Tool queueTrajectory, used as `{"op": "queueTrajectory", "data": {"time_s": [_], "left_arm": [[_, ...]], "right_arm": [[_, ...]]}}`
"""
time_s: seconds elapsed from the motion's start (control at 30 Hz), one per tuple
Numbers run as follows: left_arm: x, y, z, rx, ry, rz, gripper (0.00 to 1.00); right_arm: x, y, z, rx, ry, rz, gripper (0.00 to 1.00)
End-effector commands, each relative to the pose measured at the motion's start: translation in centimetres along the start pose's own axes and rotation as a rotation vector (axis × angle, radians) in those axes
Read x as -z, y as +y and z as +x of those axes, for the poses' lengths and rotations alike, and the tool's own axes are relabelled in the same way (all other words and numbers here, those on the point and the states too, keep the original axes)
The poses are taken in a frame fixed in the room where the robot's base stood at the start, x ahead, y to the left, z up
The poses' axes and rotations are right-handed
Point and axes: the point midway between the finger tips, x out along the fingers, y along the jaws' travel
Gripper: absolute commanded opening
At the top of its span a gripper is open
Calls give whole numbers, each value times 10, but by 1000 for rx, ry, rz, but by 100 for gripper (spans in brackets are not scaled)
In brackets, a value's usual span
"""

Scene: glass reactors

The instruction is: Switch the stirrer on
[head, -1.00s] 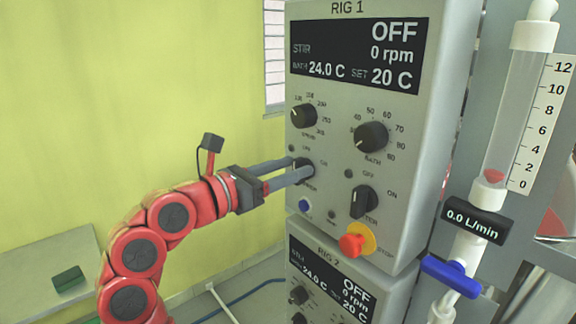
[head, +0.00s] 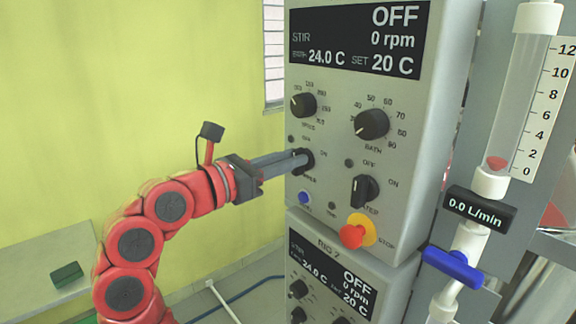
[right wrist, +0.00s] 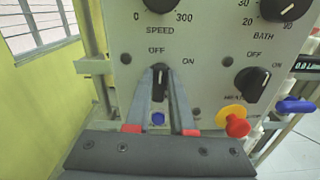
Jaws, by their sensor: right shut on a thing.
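The upper control box, RIG 1 (head: 400,200), has a display (head: 350,40) reading STIR OFF, 0 rpm. The black stirrer switch knob (right wrist: 160,82) is on the lower left of the panel, with its white pointer up at the OFF mark and ON to its upper right. My right gripper (head: 297,160) is shut on this knob, with one finger on each side, as the right wrist view also shows. In the head view the fingers hide most of the knob. My left gripper is not in view.
Beside the stirrer knob are a second OFF/ON knob (head: 364,191), a red stop button (head: 353,236) on yellow and a blue button (head: 305,198). Speed (head: 303,105) and bath (head: 371,124) dials sit above. A flow tube (head: 508,100) with a blue valve (head: 452,267) stands right.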

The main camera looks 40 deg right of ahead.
Motion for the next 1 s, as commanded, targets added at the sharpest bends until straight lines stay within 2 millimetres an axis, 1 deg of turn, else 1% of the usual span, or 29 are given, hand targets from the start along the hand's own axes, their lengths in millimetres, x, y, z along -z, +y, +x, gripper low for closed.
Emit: {"op": "queueTrajectory", "data": {"time_s": [0.03, 0.3, 0.4, 0.7, 1.0], "left_arm": [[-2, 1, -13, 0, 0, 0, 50], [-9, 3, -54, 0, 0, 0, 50], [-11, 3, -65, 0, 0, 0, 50], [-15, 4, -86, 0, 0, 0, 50], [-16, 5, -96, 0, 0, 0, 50]], "right_arm": [[6, -1, 0, -1, -2, 26, 0], [6, -5, 0, 0, -5, 242, 0], [6, -5, 0, -1, -5, 335, 0], [6, -8, 0, 2, 0, 616, 0], [6, -10, 0, 1, 0, 841, 0]]}}
